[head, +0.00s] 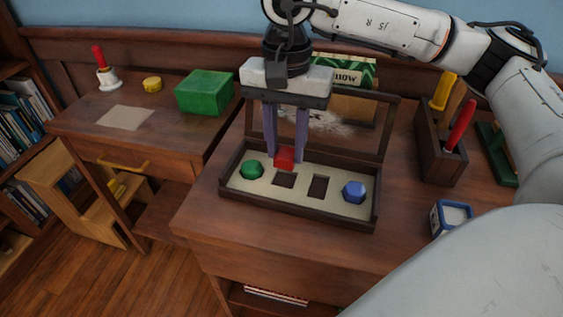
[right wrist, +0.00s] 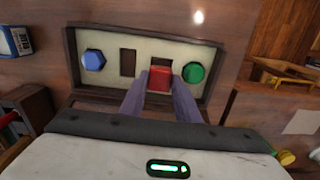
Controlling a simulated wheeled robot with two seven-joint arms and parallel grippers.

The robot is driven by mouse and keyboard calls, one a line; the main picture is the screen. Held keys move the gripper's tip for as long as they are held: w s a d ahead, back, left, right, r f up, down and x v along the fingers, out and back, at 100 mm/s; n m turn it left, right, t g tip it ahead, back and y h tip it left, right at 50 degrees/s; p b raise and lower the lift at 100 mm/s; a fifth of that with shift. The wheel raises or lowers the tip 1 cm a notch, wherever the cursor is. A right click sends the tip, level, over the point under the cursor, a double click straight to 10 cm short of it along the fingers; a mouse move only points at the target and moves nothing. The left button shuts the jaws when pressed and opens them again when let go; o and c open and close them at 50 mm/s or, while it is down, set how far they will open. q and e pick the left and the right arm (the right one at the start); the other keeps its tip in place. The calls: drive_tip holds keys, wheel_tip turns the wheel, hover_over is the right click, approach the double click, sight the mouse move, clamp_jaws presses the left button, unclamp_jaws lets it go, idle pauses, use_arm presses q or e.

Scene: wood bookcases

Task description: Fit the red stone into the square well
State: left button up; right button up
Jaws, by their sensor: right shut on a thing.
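The red stone (head: 284,158) is held between the fingertips of my right gripper (head: 285,155), which is shut on it. It is just above the tray, near the square well (head: 284,180); in the right wrist view the stone (right wrist: 159,78) covers most of that well. The tray (head: 300,211) has a dark wooden frame and a pale bed. A green stone (head: 251,169) sits at its left and a blue stone (head: 354,191) at its right. A dark rectangular well (head: 318,187) between them is empty. My left gripper is not in view.
A green box (head: 205,92), a yellow piece (head: 153,85) and a red-handled bell (head: 106,70) stand on the left desk. A wooden holder (head: 441,145) with tools stands right of the tray. A blue-and-white block (head: 450,217) is near the right front. A dark frame rises behind the tray.

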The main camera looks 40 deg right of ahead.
sight(285, 165)
drive_tip(key=shift+w+f, duration=0.1)
drive_tip(key=shift+f, duration=2.3)
drive_tip(key=shift+f+b, duration=0.2)
drive_tip(key=shift+b, duration=0.15)
drive_tip(key=o, duration=1.1)
drive_tip(key=shift+c, duration=0.2)
wheel_tip(285, 165, up, 12)
drive_tip(key=shift+r+p, duration=0.25)
drive_tip(key=shift+p, duration=0.45)
drive_tip(key=shift+f, duration=0.1)
